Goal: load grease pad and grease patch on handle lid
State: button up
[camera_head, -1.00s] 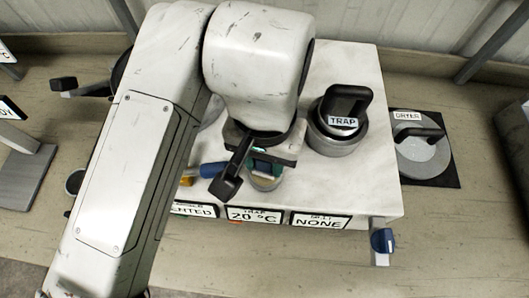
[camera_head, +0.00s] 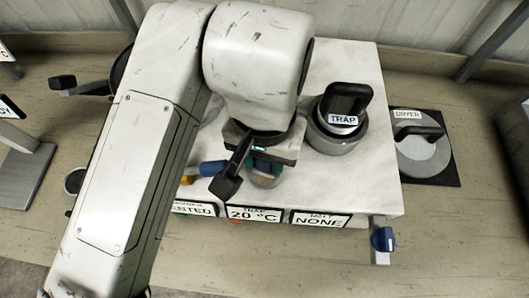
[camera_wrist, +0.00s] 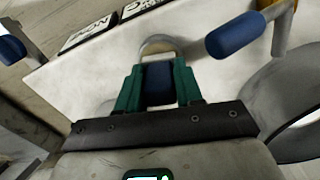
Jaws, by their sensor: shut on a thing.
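My gripper (camera_head: 262,166) is low over the front of the white block. In the wrist view its green fingers (camera_wrist: 158,88) are shut on a dark blue piece (camera_wrist: 158,82). Just beyond the fingertips is a small pale round part (camera_wrist: 158,44); I cannot tell whether the blue piece touches it. A grey round lid marked TRAP (camera_head: 335,138) with a black handle stands on the block, right of my gripper. Another handled lid marked DRYER (camera_head: 424,157) lies on a black square further right. I cannot make out a grease pad or grease patch by name.
The white block (camera_head: 368,75) has signs along its front (camera_head: 320,218). A blue-handled valve (camera_head: 212,168) is close left of my gripper and shows in the wrist view (camera_wrist: 235,36). Another blue knob (camera_head: 383,240) sticks out at the front right corner. The bench front is clear.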

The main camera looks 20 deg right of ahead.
jog(key=shift+f, duration=0.4)
dwell(1.1)
jog(key=shift+r+p, duration=2.95)
jog(key=shift+r, duration=0.65)
jog(key=shift+f, duration=0.1)
notch_tip(320, 180, down, 4)
jog(key=b, duration=0.4)
jog(key=shift+r, duration=0.25)
